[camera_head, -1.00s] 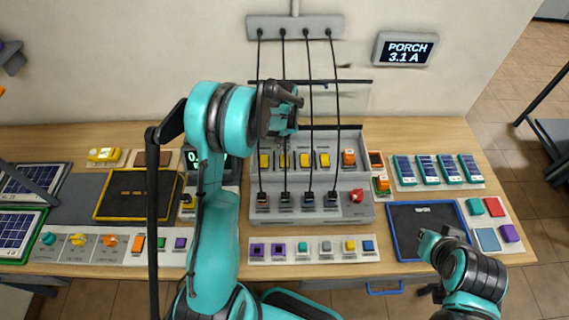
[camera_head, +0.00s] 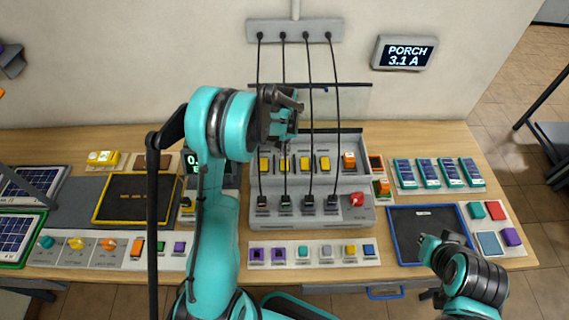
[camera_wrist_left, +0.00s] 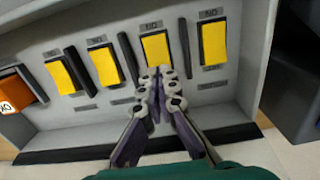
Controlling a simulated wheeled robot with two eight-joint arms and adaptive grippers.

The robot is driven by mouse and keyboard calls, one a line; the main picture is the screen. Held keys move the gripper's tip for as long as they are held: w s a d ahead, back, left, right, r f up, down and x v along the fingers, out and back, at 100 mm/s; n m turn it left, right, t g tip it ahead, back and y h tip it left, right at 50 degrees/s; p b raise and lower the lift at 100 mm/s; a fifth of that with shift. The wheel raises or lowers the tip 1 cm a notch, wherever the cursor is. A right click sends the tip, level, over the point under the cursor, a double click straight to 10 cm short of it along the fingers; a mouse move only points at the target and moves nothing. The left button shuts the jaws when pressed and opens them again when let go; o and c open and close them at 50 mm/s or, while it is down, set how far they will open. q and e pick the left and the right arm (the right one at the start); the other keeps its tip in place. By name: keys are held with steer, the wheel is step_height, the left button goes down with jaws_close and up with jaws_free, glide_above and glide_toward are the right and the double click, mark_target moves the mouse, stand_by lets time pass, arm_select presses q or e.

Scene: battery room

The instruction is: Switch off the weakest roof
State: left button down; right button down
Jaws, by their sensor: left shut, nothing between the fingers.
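A grey switch panel (camera_head: 255,215) stands at the back middle of the bench, with a row of yellow switches (camera_head: 304,163) and an orange one (camera_head: 348,160) at its right end. In the left wrist view the row is seen turned round. The yellow switches (camera_wrist_left: 104,66) have plates above them, and the orange one (camera_wrist_left: 20,90) is at the left. My left gripper (camera_head: 297,103) is shut and empty, above the panel. In the wrist view its fingertips (camera_wrist_left: 160,80) overlap the lower edge of the third yellow switch from left (camera_wrist_left: 155,47); contact cannot be told. My right gripper (camera_head: 430,243) is over the blue-framed tray.
A wall display (camera_head: 405,52) reads "PORCH 3.1 A". Another display (camera_head: 192,160) is partly hidden by my left arm. Several black cables (camera_head: 311,130) hang from a wall bar to the panel. A red knob (camera_head: 357,199) sits at its right. The blue-framed tray (camera_head: 400,220) looks empty.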

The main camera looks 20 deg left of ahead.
arm_select(q)
steer(key=shift+f+b, duration=0.95)
steer(key=shift+f, duration=0.15)
stand_by(0.8)
steer(key=shift+r, duration=0.2)
steer(key=shift+r+p, duration=2)
steer(key=shift+r, duration=1.35)
